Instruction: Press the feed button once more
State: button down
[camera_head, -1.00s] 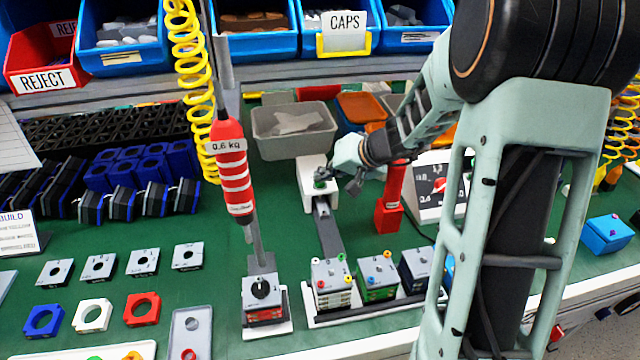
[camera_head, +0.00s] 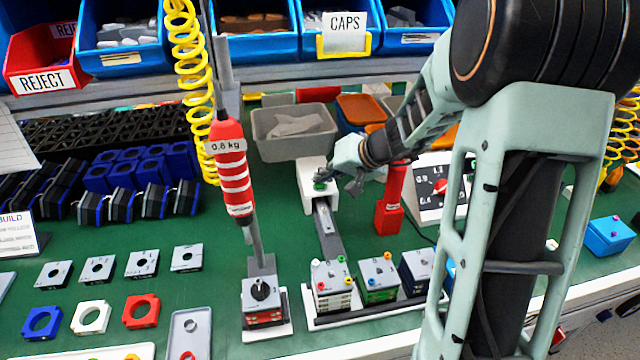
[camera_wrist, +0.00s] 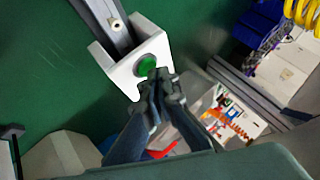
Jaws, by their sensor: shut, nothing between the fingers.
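The green feed button (camera_head: 320,186) sits on top of a white feeder box (camera_head: 310,172) at the head of a grey chute (camera_head: 328,238). The button also shows in the wrist view (camera_wrist: 147,65), on the white box (camera_wrist: 125,73). My gripper (camera_wrist: 160,77) is shut and empty, its fingertips beside the button and partly overlapping its edge in the wrist view. In the head view my gripper (camera_head: 340,178) comes in from the right over the box. I cannot tell whether the fingertips touch the button. A small light piece (camera_head: 325,217) lies in the upper chute.
A red post (camera_head: 389,208) stands close to the right of the feeder. A hanging red screwdriver (camera_head: 232,180) is to the left, above a switch in a fixture (camera_head: 263,297). A grey bin (camera_head: 275,143) is behind. Switch bodies (camera_head: 330,285) stand on a front rail.

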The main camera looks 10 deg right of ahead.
aim_at(322, 186)
jog(key=shift+r, duration=0.55)
jog(key=shift+r+p, duration=1.5)
jog(key=shift+r, duration=1.1)
